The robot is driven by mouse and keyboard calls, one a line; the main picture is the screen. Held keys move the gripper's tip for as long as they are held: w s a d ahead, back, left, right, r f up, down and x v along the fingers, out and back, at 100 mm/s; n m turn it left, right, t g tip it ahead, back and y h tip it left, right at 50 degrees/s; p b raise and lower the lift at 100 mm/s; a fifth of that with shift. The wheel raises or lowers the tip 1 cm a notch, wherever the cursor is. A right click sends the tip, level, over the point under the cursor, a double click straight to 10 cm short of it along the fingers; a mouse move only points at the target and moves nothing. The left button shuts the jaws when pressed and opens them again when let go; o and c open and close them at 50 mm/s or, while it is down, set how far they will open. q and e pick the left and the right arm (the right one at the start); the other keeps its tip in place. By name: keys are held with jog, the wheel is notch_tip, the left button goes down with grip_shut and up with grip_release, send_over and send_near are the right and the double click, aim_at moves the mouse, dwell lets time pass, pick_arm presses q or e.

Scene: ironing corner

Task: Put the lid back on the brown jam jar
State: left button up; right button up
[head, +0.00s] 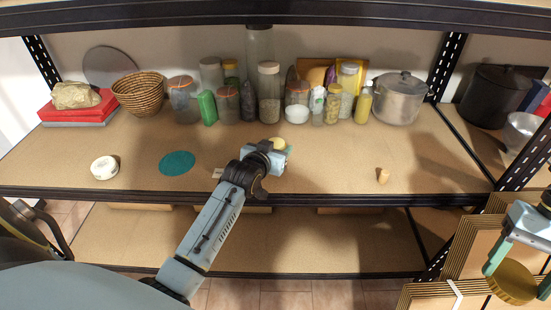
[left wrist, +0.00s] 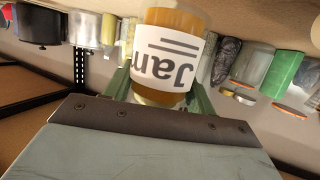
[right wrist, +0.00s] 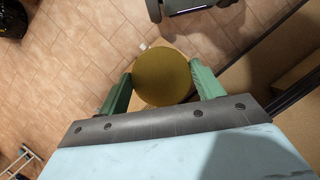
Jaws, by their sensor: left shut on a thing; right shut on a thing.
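The brown jam jar (left wrist: 172,50) is between the fingers of my left gripper (left wrist: 160,90) in the left wrist view. Its white label reads "Jam" and appears upside down, as do the shelf items behind it. In the head view my left gripper (head: 278,155) is over the front middle of the shelf, and the arm hides most of the jar. The round gold lid (right wrist: 162,78) is held between the fingers of my right gripper (right wrist: 160,90). In the head view the lid (head: 512,283) and right gripper (head: 516,272) are at the lower right, beyond the shelf's front edge, well apart from the jar.
Several glass jars, a woven basket (head: 139,92) and a steel pot (head: 400,97) line the back of the shelf (head: 320,175). A teal disc (head: 177,163), a white round item (head: 104,168) and a cork (head: 383,176) lie nearer the front. A black upright (head: 447,60) stands right.

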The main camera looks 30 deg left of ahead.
pick_arm(q)
jog(key=shift+f+b, duration=0.6)
jog(key=shift+f, duration=1.15)
pick_arm(e)
jog(key=shift+f, duration=0.65)
pick_arm(q)
jog(key=shift+f, duration=0.15)
jog(key=o, duration=1.4)
jog(key=shift+f, duration=0.1)
jog(key=shift+s+r, duration=0.25)
jog(key=shift+s, duration=0.05)
pick_arm(e)
jog(key=shift+r, duration=0.15)
pick_arm(q)
jog(key=p+v, duration=0.3)
jog(key=v, duration=0.8)
jog(key=shift+s+d+r, duration=0.1)
jog(key=shift+s, duration=0.1)
pick_arm(e)
notch_tip(320, 180, up, 3)
jog(key=shift+f, duration=0.1)
